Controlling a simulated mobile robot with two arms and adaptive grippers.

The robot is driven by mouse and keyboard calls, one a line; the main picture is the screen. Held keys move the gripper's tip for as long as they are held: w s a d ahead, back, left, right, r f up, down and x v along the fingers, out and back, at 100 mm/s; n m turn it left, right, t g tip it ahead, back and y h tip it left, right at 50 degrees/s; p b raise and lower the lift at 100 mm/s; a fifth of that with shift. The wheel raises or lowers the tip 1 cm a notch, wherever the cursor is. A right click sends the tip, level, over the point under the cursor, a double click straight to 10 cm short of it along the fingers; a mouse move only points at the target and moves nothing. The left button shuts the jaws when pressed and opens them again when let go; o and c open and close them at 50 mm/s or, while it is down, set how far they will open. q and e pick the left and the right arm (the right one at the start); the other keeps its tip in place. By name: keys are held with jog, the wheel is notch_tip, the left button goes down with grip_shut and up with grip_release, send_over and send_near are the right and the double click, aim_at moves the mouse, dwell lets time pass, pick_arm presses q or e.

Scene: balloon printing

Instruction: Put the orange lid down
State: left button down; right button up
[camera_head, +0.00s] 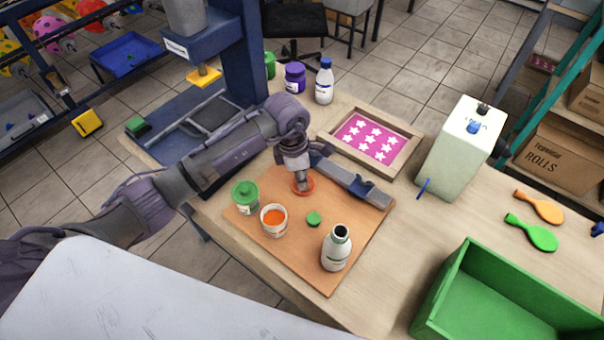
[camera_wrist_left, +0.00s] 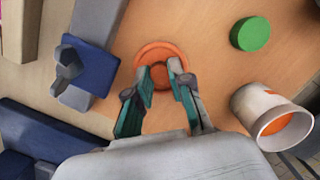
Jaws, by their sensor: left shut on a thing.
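The orange lid (camera_head: 303,187) is at the far part of the brown board (camera_head: 322,277), under my left gripper (camera_head: 302,180). In the left wrist view the round orange lid (camera_wrist_left: 152,57) sits between the fingertips of my left gripper (camera_wrist_left: 164,78), which is shut on it. The lid is at or very close to the board surface; I cannot tell whether it touches. The open jar of orange ink (camera_head: 273,220) stands on the board nearer the camera, and it shows in the wrist view (camera_wrist_left: 268,112). My right gripper is not in view.
A grey and blue squeegee (camera_head: 352,182) lies just right of the gripper. A framed pink star screen (camera_head: 370,138) lies behind. A green crate (camera_head: 440,287) stands front right.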

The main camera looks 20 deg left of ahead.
aim_at(295, 184)
pick_arm(q)
jog(key=shift+f, duration=0.1)
jog(key=shift+f+b, duration=0.15)
jog(key=shift+b, duration=0.15)
jog(key=c, duration=1)
grip_release()
jog(key=shift+c, duration=0.2)
jog(key=shift+r+p, duration=0.3)
notch_tip(295, 184, up, 12)
jog(key=a+b, duration=0.1)
jog(key=b, duration=0.1)
jog(key=shift+s+a, duration=0.25)
jog(key=shift+a, duration=0.05)
jog(key=shift+s+f, duration=0.1)
jog(key=shift+f, duration=0.05)
